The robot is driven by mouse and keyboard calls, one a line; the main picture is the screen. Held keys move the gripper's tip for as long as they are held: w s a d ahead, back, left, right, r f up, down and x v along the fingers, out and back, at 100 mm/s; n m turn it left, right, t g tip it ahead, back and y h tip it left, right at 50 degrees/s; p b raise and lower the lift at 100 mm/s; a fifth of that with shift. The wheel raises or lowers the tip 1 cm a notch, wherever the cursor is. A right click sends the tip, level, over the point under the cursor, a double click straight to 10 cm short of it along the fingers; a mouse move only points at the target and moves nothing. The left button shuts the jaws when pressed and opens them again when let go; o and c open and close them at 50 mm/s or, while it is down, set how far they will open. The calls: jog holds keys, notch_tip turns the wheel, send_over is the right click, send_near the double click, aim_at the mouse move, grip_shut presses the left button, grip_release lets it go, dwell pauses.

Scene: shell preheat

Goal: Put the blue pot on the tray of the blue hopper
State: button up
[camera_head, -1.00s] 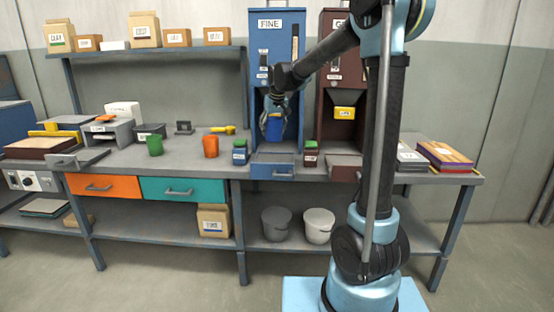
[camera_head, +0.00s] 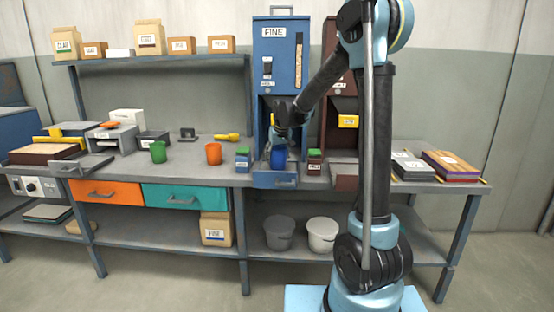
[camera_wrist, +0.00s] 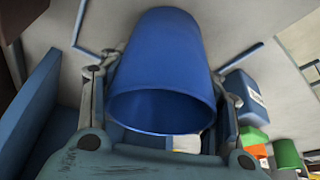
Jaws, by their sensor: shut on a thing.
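The blue hopper (camera_head: 280,45), labelled FINE, stands at the back of the bench. Its blue tray (camera_head: 274,180) sits at its foot. The blue pot (camera_head: 279,159) is at the hopper's lower opening, just over or on the tray; I cannot tell whether its base touches. My gripper (camera_head: 278,148) is shut on the blue pot, with the arm coming in from the upper right. In the wrist view the blue pot (camera_wrist: 165,70) fills the space between the two fingers, its open rim towards the camera.
A brown hopper (camera_head: 338,88) stands right beside the blue one. Small labelled jars, one blue (camera_head: 243,160) and one dark red with a green lid (camera_head: 314,162), flank the tray. An orange pot (camera_head: 213,153) and a green pot (camera_head: 158,152) stand to the left.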

jog(key=shift+f, duration=0.2)
jog(key=o, duration=1.1)
jog(key=shift+r, duration=0.1)
